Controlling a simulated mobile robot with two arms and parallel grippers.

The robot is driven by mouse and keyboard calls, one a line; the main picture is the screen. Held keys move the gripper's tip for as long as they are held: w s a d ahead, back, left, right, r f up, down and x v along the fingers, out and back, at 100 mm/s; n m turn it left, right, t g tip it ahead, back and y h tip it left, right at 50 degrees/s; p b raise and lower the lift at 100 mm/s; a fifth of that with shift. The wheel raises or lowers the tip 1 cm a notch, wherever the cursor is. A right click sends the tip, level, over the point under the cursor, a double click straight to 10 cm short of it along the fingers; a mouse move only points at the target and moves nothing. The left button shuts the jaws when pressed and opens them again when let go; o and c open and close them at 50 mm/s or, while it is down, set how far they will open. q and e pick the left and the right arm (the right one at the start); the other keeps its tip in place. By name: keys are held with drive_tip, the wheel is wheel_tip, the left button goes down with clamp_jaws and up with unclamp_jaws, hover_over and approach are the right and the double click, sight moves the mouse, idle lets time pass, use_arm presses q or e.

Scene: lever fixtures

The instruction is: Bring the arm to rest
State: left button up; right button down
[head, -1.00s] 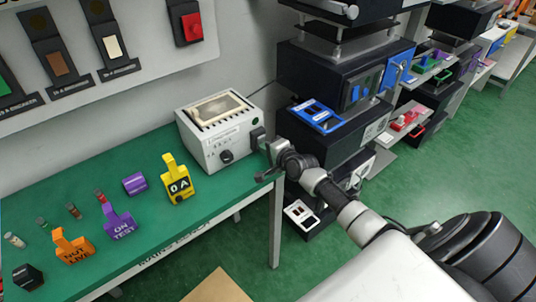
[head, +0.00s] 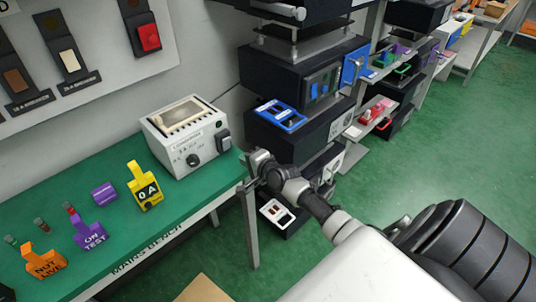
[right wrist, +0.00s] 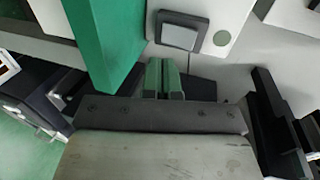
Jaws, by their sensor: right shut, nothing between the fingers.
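My right arm comes in from the lower right of the head view. Its right gripper (head: 249,170) is shut and empty, beside the right end of the green bench (head: 150,222). It appears just right of the grey-white instrument box (head: 186,138), with a small gap in the picture. In the right wrist view the closed fingers (right wrist: 165,80) show at the middle, with the green bench edge (right wrist: 105,45) to their left and a square grey switch (right wrist: 180,32) on a pale face beyond them. My left gripper is not in view.
Dark breakers (head: 68,52) hang on the wall panel. A black equipment rack (head: 300,95) stands close behind my right gripper. Green floor (head: 440,130) is clear at right.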

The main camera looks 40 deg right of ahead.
drive_tip(key=s, duration=0.7)
drive_tip(key=s+a+f+n+g, duration=0.1)
drive_tip(key=s+f+n+g, duration=0.1)
drive_tip(key=s+f, duration=0.5)
drive_tip(key=s+a+f+n+g+h, duration=0.1)
drive_tip(key=s+f+n+g, duration=0.15)
drive_tip(key=f, duration=0.85)
drive_tip(key=s+a+f+n+g, duration=0.1)
drive_tip(key=s+f+n+g, duration=0.2)
drive_tip(key=f, duration=0.6)
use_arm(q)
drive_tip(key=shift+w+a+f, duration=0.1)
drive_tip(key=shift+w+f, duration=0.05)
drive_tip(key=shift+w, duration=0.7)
use_arm(e)
drive_tip(key=s+a+f+n+g, duration=0.2)
drive_tip(key=s+a+f+n, duration=0.1)
drive_tip(key=s, duration=0.7)
drive_tip(key=s+a+f+n+g, duration=0.2)
drive_tip(key=s+f+n, duration=0.3)
drive_tip(key=s, duration=0.5)
drive_tip(key=s+a+f+n+g, duration=0.2)
drive_tip(key=s+a+f+n, duration=0.2)
drive_tip(key=s+f, duration=0.3)
drive_tip(key=s+a, duration=0.1)
drive_tip(key=s, duration=0.3)
